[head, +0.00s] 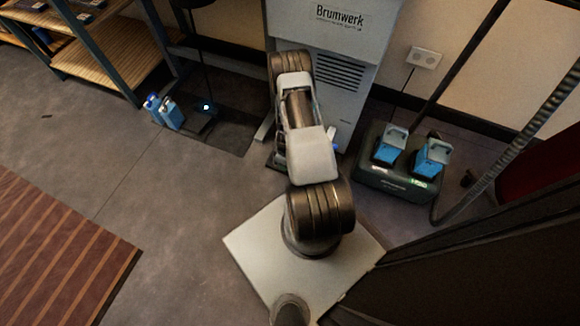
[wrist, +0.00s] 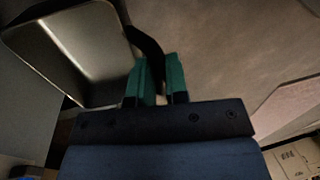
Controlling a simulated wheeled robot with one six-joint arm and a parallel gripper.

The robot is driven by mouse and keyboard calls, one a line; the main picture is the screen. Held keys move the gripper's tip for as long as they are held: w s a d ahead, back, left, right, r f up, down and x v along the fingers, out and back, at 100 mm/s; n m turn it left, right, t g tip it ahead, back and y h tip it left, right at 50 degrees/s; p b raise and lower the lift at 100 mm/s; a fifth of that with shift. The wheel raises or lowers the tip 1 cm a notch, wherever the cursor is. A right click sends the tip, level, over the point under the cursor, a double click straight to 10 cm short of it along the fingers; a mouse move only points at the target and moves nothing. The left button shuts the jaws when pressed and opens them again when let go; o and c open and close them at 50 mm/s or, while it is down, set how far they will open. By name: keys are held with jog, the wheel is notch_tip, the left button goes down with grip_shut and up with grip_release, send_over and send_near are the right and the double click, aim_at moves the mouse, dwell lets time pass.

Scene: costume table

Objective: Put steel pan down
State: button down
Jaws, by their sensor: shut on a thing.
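The steel pan (wrist: 85,50) fills the upper left of the wrist view, a shallow grey metal pan with raised sides. Its black handle (wrist: 146,42) curves down from the pan's right side to my gripper (wrist: 158,82). The green fingers are shut on this handle. The pan's left side runs close to the picture edge. In the head view, my arm hides the gripper, and I cannot make out the pan there.
A grey Brumwerk cabinet (head: 325,45) stands beyond my arm. A black dock (head: 390,184) with two blue units sits to its right. Blue bottles (head: 163,110) stand on the left near a shelf (head: 110,55). The floor (head: 180,200) at left is open beside a red-brown slatted surface (head: 60,250).

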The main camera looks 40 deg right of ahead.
jog(key=d+f, duration=0.1)
jog(key=f, duration=0.1)
jog(key=d+f+b, duration=0.1)
jog(key=d+f, duration=0.1)
jog(key=shift+w, duration=0.4)
jog(key=f+b, duration=0.3)
jog(key=shift+d+f, duration=0.2)
jog(key=shift+f, duration=0.1)
jog(key=shift+r, duration=0.1)
jog(key=c, duration=1.1)
grip_release()
